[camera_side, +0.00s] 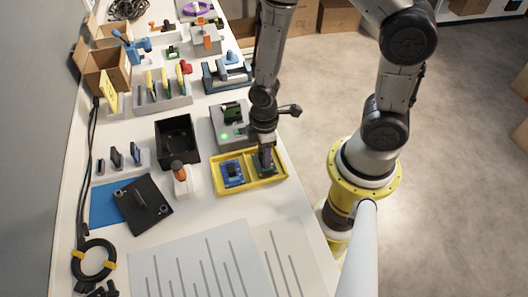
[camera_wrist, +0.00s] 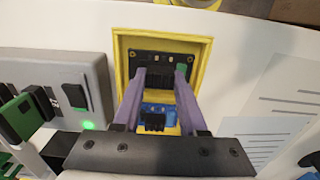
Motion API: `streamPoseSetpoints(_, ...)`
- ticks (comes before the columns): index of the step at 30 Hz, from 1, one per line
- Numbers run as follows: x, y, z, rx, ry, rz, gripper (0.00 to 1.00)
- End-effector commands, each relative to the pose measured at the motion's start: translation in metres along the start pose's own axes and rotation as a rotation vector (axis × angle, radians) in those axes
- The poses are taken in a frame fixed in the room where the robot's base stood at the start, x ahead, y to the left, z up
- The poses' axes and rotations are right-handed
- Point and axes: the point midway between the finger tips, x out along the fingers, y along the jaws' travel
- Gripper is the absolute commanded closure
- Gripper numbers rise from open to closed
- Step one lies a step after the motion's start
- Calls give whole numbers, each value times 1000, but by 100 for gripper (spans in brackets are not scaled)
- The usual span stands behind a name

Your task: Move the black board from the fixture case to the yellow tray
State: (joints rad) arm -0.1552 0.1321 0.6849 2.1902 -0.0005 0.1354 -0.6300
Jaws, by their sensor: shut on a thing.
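My gripper (camera_side: 264,168) points down over the right compartment of the yellow tray (camera_side: 250,182) in the side view. It is shut on the black board (camera_wrist: 158,66), which shows between and beyond the purple fingers (camera_wrist: 161,78) in the wrist view. The board lies within the tray's outline (camera_wrist: 118,50); I cannot tell if it touches the tray floor. A blue board (camera_side: 232,173) lies in the left compartment. A grey case with a lit green lamp (camera_side: 224,136) stands behind the tray and holds a dark and green part (camera_side: 232,113).
An open black box (camera_side: 178,140) and an orange-handled tool in a white holder (camera_side: 181,178) stand left of the tray. A black plate (camera_side: 142,204) lies on a blue mat (camera_side: 104,205). Striped white sheets (camera_side: 200,262) cover the front. The table's right edge is close to the tray.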

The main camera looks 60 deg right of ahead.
Motion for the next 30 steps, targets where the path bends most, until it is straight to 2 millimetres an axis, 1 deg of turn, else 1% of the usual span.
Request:
streamPoseSetpoints(9,8,0,0,0,1,0,100)
streamPoseSetpoints(10,9,0,0,0,1,1,57)
streamPoseSetpoints(14,8,0,0,0,1,1,33)
streamPoseSetpoints(15,8,0,0,0,1,1,26)
streamPoseSetpoints(16,8,0,0,0,1,1,24)
streamPoseSetpoints(25,7,0,0,0,2,1,24)
streamPoseSetpoints(28,0,1,-1,0,4,3,24)
streamPoseSetpoints(30,-9,1,-1,0,5,4,24)
